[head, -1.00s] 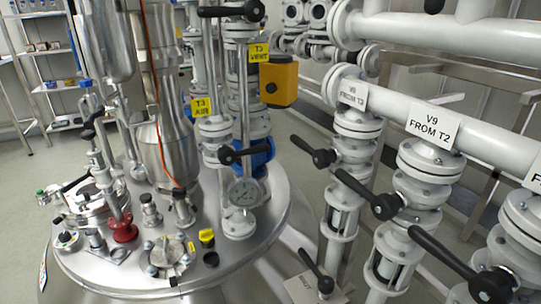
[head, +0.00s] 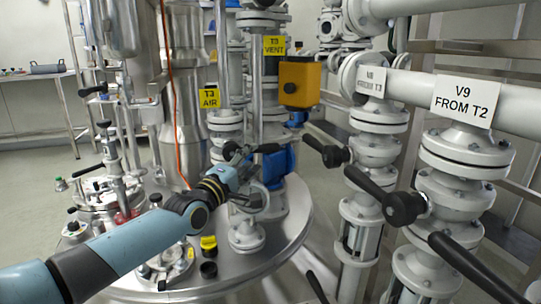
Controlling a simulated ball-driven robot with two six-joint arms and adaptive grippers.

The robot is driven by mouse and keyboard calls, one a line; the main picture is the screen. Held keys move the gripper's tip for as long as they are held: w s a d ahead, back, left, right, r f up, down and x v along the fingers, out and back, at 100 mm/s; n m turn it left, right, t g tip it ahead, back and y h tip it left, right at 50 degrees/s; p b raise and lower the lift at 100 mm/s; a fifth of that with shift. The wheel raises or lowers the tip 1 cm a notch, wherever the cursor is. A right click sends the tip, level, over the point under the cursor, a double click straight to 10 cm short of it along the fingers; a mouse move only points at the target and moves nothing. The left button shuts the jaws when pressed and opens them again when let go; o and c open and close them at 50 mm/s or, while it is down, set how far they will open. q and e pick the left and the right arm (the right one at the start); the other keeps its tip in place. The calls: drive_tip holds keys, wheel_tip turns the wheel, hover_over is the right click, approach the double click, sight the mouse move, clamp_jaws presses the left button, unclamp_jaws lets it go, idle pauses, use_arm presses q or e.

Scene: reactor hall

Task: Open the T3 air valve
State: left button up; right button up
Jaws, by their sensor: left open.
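The yellow T3 AIR label (head: 209,98) hangs on a grey pipe on the steel vessel lid. Below and right of it is a valve with a black lever handle (head: 268,148), which lies roughly level. My left gripper (head: 254,172) is open at this valve, its dark fingers close to the lever. I cannot tell whether they touch it. The gripper and wrist hide much of the valve body and the gauge seen below it before. My right gripper is not in view.
A yellow T3 VENT label (head: 274,46) and an orange box (head: 299,83) are just behind. On the right stand white flanged pipes with black levers, including one under the V9 FROM T2 label (head: 466,103). The steel vessel lid (head: 275,245) carries several fittings.

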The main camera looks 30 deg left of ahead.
sight(262, 152)
use_arm(q)
drive_tip(key=w+b, duration=0.2)
drive_tip(key=w, duration=0.4)
drive_tip(key=shift+a+b, duration=0.2)
drive_tip(key=shift+b, duration=0.2)
drive_tip(key=shift+w+r, duration=0.35)
drive_tip(key=shift+w, duration=0.1)
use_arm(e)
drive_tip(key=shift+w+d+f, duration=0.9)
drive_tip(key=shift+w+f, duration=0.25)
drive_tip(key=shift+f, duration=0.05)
use_arm(q)
drive_tip(key=shift+c, duration=0.2)
clamp_jaws()
